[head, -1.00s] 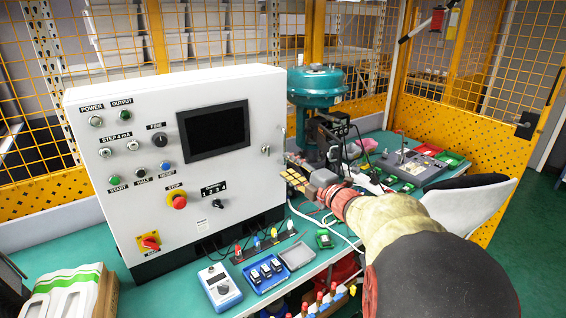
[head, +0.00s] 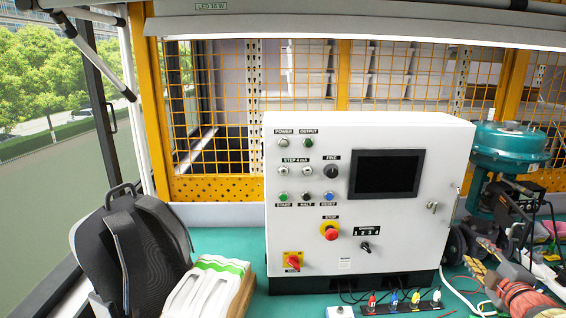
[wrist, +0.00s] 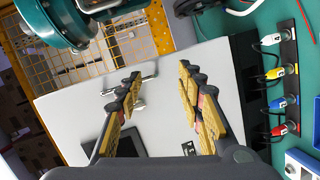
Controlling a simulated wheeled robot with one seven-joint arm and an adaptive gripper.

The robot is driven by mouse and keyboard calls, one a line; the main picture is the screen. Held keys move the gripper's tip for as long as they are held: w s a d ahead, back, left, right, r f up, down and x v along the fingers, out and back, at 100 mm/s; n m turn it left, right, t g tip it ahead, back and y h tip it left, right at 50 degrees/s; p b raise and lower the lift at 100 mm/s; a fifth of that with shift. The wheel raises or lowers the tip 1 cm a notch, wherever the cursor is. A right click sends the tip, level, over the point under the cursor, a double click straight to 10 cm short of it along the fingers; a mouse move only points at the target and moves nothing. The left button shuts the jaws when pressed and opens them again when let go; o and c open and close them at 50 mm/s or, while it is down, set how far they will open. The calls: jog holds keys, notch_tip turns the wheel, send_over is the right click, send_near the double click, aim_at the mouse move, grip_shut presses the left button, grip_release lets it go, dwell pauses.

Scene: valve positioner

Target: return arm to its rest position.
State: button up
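My gripper (wrist: 157,105) is open and empty in the wrist view, its two yellow-padded fingers well apart. In the head view my gripper and forearm (head: 525,295) show only at the lower right corner, right of the cabinet (head: 410,245) and below the teal valve actuator (head: 502,147). The fingertips look small and partly lost against cables there. The actuator also shows at the top left of the wrist view (wrist: 55,22).
Coloured plugs (head: 395,300) stand on a strip in front of the cabinet, with loose cables to their right. A black backpack (head: 135,255) and a paper-wrapped stack (head: 215,285) lie at the left. A yellow mesh fence (head: 225,110) stands behind the bench.

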jog(key=s+d+f+m+g+h, duration=0.35)
jog(key=s+f+m+g, duration=0.2)
jog(key=s+m, duration=0.2)
jog(key=s+a+f+m+g, duration=0.2)
jog(key=s+a+m+g, duration=0.2)
jog(key=s+a+m, duration=0.15)
jog(key=s+a+r+y+p, duration=0.1)
jog(key=s+a, duration=0.3)
jog(key=a, duration=0.8)
jog(key=s+a+r+y+p, duration=0.1)
jog(key=s+a+r+y, duration=0.2)
jog(key=a, duration=0.9)
jog(key=s+a+r+n+y+p, duration=0.1)
jog(key=s+a+y, duration=0.3)
jog(key=a, duration=0.8)
jog(key=shift+p+v, duration=0.6)
jog(key=shift+v, duration=0.25)
jog(key=shift+w, duration=0.1)
jog(key=shift+c, duration=0.5)
